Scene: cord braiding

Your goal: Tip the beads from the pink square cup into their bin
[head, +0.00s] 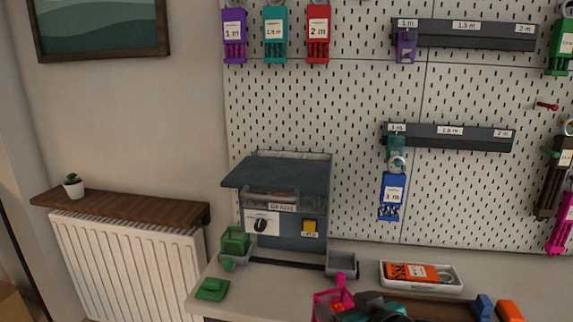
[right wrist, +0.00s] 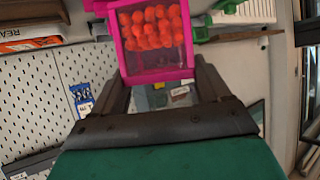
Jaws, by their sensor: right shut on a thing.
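The pink square cup (head: 322,301) is at the bottom edge of the head view, with orange beads (head: 339,308) in it. My right gripper (head: 362,304) is beside it, partly cut off by the frame edge. In the right wrist view the pink cup (right wrist: 158,77) sits between the two fingers of my right gripper (right wrist: 162,82), which is shut on it. Many orange beads (right wrist: 152,28) fill one end of the cup there. A small grey bin (head: 341,264) stands at the bench's back; I cannot tell whether it is the beads' bin. My left gripper is out of view.
A blue-grey dispenser (head: 283,230) stands at the back of the bench. A green cup (head: 235,240) sits at a grey holder to its left, and a green piece (head: 212,289) lies in front. A white tray (head: 447,284) holds an orange packet.

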